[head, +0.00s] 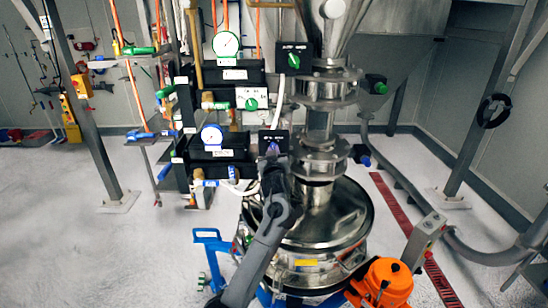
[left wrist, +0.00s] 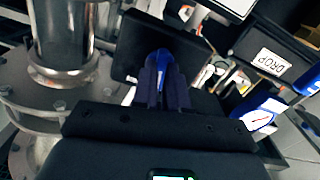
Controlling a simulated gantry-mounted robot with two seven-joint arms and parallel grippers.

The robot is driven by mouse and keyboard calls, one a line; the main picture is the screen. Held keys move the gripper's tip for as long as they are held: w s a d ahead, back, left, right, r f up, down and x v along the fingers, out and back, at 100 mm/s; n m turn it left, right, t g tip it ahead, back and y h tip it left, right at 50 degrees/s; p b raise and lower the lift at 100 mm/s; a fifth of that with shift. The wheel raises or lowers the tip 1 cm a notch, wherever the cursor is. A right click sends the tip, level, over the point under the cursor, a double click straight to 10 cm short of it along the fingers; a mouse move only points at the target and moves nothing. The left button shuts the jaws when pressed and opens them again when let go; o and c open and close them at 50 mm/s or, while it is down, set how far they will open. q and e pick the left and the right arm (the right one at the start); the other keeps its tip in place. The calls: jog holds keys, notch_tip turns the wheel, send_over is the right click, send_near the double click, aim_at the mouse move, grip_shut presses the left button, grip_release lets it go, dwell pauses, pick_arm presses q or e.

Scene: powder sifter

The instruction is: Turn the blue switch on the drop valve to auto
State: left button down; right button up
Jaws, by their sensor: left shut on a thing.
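The blue switch (left wrist: 161,57) sits on a black switch box (left wrist: 186,28), with my left gripper (left wrist: 162,82) shut on it. The fingers cover much of the switch, so its exact setting and any auto marking cannot be read. In the head view the left gripper (head: 275,165) reaches up from below to the lower black switch box (head: 272,135), left of the steel column. A black valve block with a label reading DROP (left wrist: 270,62) is beside it in the wrist view. My right gripper does not show.
Two similar boxes with green switches, one black (head: 293,62) and one white (head: 251,104), are above. A white gauge (head: 226,44) and a blue-rimmed gauge (head: 212,136) stand left. The steel sifter drum (head: 335,215) and an orange motor (head: 384,283) lie below and right.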

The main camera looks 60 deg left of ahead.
pick_arm(q)
jog(key=shift+n+b, duration=0.8)
jog(key=shift+n, duration=0.9)
jog(key=c, duration=1.2)
grip_release()
jog(key=shift+o, duration=0.2)
jog(key=b+v, duration=0.1)
jog(key=v, duration=0.9)
jog(key=shift+s+d+b, duration=0.3)
jog(key=shift+b, duration=0.05)
